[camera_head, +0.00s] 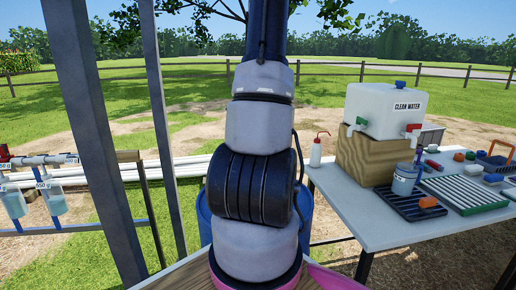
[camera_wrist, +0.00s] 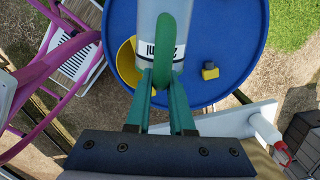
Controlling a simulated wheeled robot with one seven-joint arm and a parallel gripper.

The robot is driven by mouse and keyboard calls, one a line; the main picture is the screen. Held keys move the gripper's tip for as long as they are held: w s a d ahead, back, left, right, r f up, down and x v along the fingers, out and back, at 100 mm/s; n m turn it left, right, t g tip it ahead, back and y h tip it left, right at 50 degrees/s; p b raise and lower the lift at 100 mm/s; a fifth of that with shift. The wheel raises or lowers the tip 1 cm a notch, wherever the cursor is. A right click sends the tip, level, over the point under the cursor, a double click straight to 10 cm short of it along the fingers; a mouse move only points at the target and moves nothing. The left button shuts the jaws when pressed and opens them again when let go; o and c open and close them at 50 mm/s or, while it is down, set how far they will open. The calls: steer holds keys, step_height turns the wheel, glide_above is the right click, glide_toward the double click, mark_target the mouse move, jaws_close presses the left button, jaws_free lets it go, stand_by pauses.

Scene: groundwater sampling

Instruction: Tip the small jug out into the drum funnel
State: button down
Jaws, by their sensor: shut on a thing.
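In the wrist view, my gripper (camera_wrist: 161,88) has its two green fingers closed on the green handle of the small jug (camera_wrist: 148,28). The jug is pale grey-white with dark, upside-down lettering on its side. It is above the blue drum (camera_wrist: 235,35), whose round top fills the upper middle. The yellow funnel (camera_wrist: 126,62) on the drum shows beside the jug to the left, partly hidden by the jug and fingers. The jug's mouth and contents are out of view. In the head view, my arm hides the gripper, jug and funnel; only edges of the drum (camera_head: 204,217) show.
A small yellow-and-black object (camera_wrist: 210,71) lies on the drum top. On the right, the grey table (camera_head: 345,210) holds a clean-water container (camera_head: 385,108) on a wooden block, a wash bottle (camera_head: 316,152) and trays. A dark post (camera_head: 95,140) stands left of my arm.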

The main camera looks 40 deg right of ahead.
steer(key=w+g+h, duration=0.1)
steer(key=f+m+g, duration=0.1)
steer(key=g, duration=0.1)
steer(key=w+a+m+g+h, duration=0.1)
steer(key=g, duration=0.1)
steer(key=shift+w+f+h, duration=0.15)
steer(key=shift+w+h, duration=0.15)
steer(key=shift+w, duration=0.05)
steer(key=w+g, duration=0.1)
steer(key=a+g+h, duration=0.1)
steer(key=w+g+h, duration=0.1)
steer(key=shift+w+a+f+g, duration=0.2)
steer(key=shift+w+f+g, duration=0.1)
steer(key=shift+w, duration=0.05)
steer(key=w+r+g+h, duration=0.1)
steer(key=g, duration=0.1)
steer(key=a+g+h, duration=0.1)
steer(key=shift+w+r+g, duration=0.4)
steer(key=shift+f+g+h, duration=0.45)
steer(key=shift+g+h, duration=0.05)
steer(key=shift+g, duration=0.5)
steer(key=shift+w+f+g+h, duration=0.1)
steer(key=shift+f+g+h, duration=0.15)
steer(key=shift+g, duration=0.35)
steer(key=shift+f+g+h, duration=0.1)
steer(key=shift+g+h, duration=0.25)
steer(key=shift+g, duration=0.25)
